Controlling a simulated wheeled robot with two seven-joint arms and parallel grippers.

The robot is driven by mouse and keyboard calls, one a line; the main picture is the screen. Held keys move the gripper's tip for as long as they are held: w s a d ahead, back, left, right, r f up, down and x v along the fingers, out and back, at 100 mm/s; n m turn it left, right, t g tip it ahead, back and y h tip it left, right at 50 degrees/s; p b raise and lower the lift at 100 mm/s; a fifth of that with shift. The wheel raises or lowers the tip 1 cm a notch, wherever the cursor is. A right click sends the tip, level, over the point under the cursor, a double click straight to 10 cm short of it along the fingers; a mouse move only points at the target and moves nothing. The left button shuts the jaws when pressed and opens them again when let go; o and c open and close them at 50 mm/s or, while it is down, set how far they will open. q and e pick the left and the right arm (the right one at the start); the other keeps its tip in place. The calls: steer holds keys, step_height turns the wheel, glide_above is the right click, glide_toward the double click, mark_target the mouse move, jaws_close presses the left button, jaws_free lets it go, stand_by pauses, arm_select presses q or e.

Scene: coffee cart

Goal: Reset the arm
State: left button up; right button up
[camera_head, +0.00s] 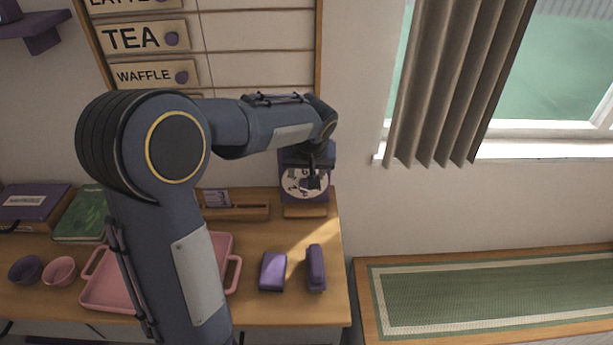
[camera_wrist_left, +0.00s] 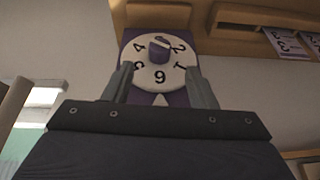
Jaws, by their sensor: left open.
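My left arm rises from the bottom of the head view and bends to the right. Its gripper (camera_head: 315,180) is small there, in front of a purple device with a round white dial (camera_head: 292,183). In the left wrist view my left gripper (camera_wrist_left: 161,85) is open, its two fingers apart. The numbered dial (camera_wrist_left: 160,78) with a purple knob (camera_wrist_left: 159,49) shows between and beyond the fingers. Nothing is held between them. I cannot tell the exact gap between fingertips and dial. My right gripper is not in view.
A pink tray (camera_head: 233,262) lies on the wooden counter (camera_head: 325,225), partly behind my arm. Two purple objects (camera_head: 272,271) (camera_head: 316,268) lie to its right. Two bowls (camera_head: 59,271) (camera_head: 25,269) and a green book (camera_head: 82,215) are at left. A green-matted bench (camera_head: 490,290) is at right.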

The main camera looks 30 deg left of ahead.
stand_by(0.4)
arm_select(q)
steer(key=s+d+m+t+h, duration=0.1)
steer(key=s+d, duration=0.4)
steer(key=s, duration=0.8)
steer(key=s+d+m+t+h, duration=0.1)
steer(key=s+d+m+h, duration=0.2)
steer(key=s, duration=1)
steer(key=shift+s+d+r+h, duration=0.35)
steer(key=shift+d+h, duration=0.8)
steer(key=shift+h, duration=0.05)
